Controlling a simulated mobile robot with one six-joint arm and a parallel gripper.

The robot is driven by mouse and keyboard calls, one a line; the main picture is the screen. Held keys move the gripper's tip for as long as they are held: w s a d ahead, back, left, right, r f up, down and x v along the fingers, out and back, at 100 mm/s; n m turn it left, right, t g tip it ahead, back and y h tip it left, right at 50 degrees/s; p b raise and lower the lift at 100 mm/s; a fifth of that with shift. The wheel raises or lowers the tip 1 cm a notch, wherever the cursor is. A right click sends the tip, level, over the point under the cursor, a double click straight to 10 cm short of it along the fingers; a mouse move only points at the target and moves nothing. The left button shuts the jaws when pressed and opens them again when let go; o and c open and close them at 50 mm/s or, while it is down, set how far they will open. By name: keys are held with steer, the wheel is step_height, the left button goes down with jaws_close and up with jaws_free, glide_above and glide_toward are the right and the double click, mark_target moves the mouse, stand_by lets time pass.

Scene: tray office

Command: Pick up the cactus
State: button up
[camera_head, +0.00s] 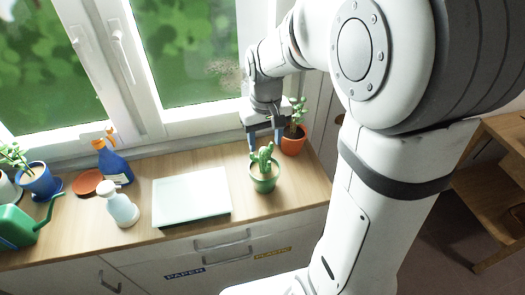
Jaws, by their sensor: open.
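A small green cactus (264,158) stands in a green pot (264,178) on the wooden counter, to the right of a pale flat tray. My gripper (265,141) points down just above and behind the cactus in the picture, with its two fingers spread apart. The fingertips look close to the cactus top; I cannot tell whether they touch it. Nothing shows between the fingers apart from the cactus top near them.
A terracotta pot with a plant (293,140) stands close behind on the right. The pale tray (191,197) lies left. Further left are a white bottle (121,208), a blue spray bottle (114,163), a blue pot (39,182) and a green watering can (22,226). Windows rise behind.

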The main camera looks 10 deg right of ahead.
mark_target(264, 159)
step_height(264, 159, down, 8)
steer(key=shift+a+r+p, duration=0.1)
steer(key=shift+p, duration=0.65)
steer(key=shift+s, duration=0.1)
steer(key=shift+c, duration=0.2)
jaws_close()
